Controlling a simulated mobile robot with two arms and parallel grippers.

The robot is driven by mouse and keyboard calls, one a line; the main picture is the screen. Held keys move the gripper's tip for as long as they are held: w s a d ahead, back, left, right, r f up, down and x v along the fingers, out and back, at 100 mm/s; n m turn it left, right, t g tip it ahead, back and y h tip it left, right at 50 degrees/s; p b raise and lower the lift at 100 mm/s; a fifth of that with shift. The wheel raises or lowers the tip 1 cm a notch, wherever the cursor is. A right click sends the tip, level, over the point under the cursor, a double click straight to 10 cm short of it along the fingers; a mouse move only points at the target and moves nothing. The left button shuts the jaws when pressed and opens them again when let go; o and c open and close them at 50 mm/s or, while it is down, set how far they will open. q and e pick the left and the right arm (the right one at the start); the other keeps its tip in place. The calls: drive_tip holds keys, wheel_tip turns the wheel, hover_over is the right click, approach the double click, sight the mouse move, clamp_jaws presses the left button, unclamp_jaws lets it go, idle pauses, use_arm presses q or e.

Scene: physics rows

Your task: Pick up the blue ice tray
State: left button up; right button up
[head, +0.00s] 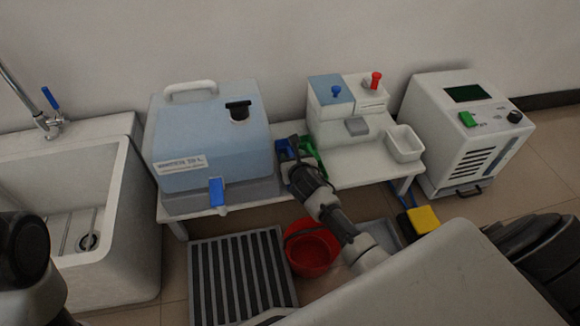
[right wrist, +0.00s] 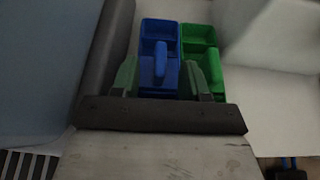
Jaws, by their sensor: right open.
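The blue ice tray (right wrist: 158,33) stands on the white table in the right wrist view, with a raised blue grip at its near part. It also shows in the head view (head: 283,147), partly hidden by my right arm. A green tray (right wrist: 197,36) sits right beside it, to its right. My right gripper (right wrist: 168,75) is open, with one finger on each side of the blue tray's near part. I cannot tell whether the fingers touch it. My left gripper is not in view.
A large pale blue machine (head: 208,140) stands close left of the trays. A white device with a blue and a red knob (head: 345,110) stands right. A white bin (head: 404,143) is on the table's right. A red bucket (head: 311,250) and grey grate (head: 240,278) lie below.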

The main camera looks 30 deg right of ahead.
sight(290, 152)
drive_tip(key=b+x, duration=0.1)
drive_tip(key=x, duration=0.2)
drive_tip(key=shift+w+f+b, duration=0.15)
drive_tip(key=shift+b, duration=0.15)
clamp_jaws()
